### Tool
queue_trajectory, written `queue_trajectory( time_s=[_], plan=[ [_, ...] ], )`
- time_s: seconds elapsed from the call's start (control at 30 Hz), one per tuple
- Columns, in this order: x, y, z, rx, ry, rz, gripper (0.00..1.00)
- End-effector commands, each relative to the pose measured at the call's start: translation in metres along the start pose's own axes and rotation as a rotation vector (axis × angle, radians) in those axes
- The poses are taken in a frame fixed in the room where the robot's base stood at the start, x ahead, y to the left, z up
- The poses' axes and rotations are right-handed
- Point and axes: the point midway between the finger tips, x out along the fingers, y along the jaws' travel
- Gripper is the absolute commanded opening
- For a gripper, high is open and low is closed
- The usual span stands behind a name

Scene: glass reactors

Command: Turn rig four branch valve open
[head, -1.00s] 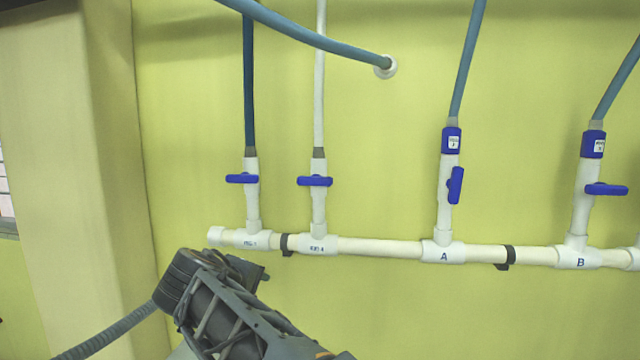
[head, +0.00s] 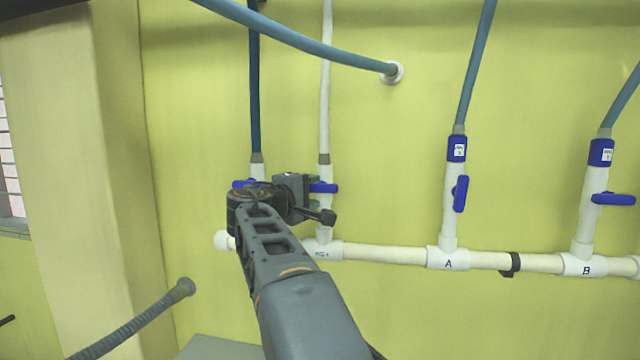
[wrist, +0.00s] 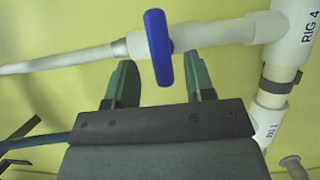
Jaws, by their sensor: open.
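The rig four branch valve is a white vertical pipe with a blue handle (head: 325,188) lying across it, second from the left. In the wrist view the blue handle (wrist: 158,45) crosses its white branch pipe, and the tee (wrist: 293,35) beside it reads RIG 4. My gripper (wrist: 159,58) is open, with green fingers apart. The lower end of the handle shows between the fingertips; I cannot tell whether they touch it. In the head view my gripper (head: 308,190) is at the valve and hides part of it.
The rig 1 branch's blue handle (head: 242,184) is just left, partly behind my wrist. Branch A's handle (head: 460,193) lies along its pipe; branch B's (head: 613,198) lies across. A blue hose (head: 300,38) passes above. Bare wall lies between rig four and A.

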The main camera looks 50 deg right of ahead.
Motion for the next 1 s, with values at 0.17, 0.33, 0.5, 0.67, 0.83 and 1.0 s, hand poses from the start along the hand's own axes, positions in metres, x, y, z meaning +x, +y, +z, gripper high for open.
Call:
queue_trajectory(
  time_s=[0.17,0.33,0.5,0.67,0.83,1.0],
  plan=[
    [0.025,0.001,0.000,-0.002,-0.002,-0.002,0.49],
    [0.038,0.000,0.000,0.000,-0.001,-0.001,0.49],
    [0.042,-0.001,0.000,-0.001,0.000,-0.002,0.49],
    [0.042,-0.001,0.000,0.000,0.001,-0.001,0.49],
    [0.042,-0.001,0.000,0.000,0.001,-0.001,0.40],
    [0.042,-0.001,0.000,0.000,0.001,-0.001,0.24]
  ],
)
